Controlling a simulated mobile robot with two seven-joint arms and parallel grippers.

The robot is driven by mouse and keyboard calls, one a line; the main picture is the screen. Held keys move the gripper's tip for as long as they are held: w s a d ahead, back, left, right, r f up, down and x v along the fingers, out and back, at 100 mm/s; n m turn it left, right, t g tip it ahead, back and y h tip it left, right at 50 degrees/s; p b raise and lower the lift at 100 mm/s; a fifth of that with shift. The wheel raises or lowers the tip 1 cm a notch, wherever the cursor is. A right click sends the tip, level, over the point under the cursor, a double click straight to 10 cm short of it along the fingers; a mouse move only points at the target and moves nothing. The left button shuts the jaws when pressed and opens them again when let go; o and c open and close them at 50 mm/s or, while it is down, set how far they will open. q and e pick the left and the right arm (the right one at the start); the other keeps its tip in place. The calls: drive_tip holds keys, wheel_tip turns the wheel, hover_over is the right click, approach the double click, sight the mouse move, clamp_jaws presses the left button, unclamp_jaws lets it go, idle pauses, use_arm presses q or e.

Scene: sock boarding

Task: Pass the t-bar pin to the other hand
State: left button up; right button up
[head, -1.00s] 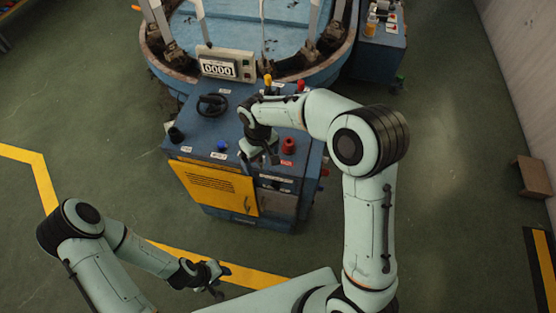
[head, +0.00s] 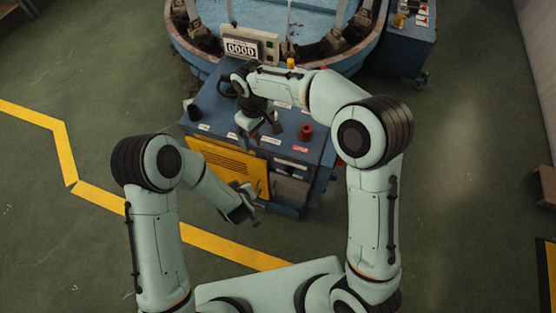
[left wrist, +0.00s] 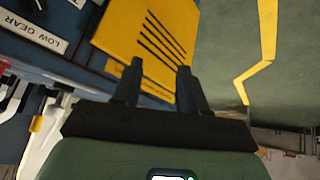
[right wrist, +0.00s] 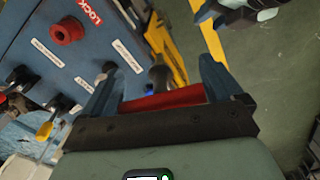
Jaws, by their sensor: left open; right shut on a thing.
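My right gripper (right wrist: 160,85) is shut on the t-bar pin (right wrist: 165,100). In the right wrist view the pin's red crossbar spans between the fingers, and a dark shaft points away from it. In the head view my right gripper (head: 262,127) is above the top of the blue control cabinet; the pin cannot be made out there. My left gripper (head: 248,207) is open and empty, in front of the cabinet's yellow panel, lower and nearer than the right one. It also shows at the top of the right wrist view (right wrist: 243,12), apart from the pin.
The blue cabinet (head: 215,105) carries a red knob (head: 306,131), other knobs and labels, and a yellow front panel (head: 220,163). Behind it stands a round blue machine (head: 275,15) with a counter box (head: 250,45). Green floor lies free at the right.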

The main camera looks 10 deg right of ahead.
use_arm(q)
drive_tip(key=s+d+r+t+y, duration=0.25)
drive_tip(key=d+r, duration=0.35)
drive_tip(key=r, duration=0.4)
drive_tip(key=s+d+r+t+y, duration=0.1)
drive_tip(key=d+r+t, duration=0.2)
drive_tip(key=d+r, duration=0.55)
drive_tip(key=a+r+x, duration=0.1)
drive_tip(key=a+x, duration=0.1)
drive_tip(key=x, duration=1)
drive_tip(key=shift+r+n, duration=0.3)
drive_tip(key=shift+r, duration=0.05)
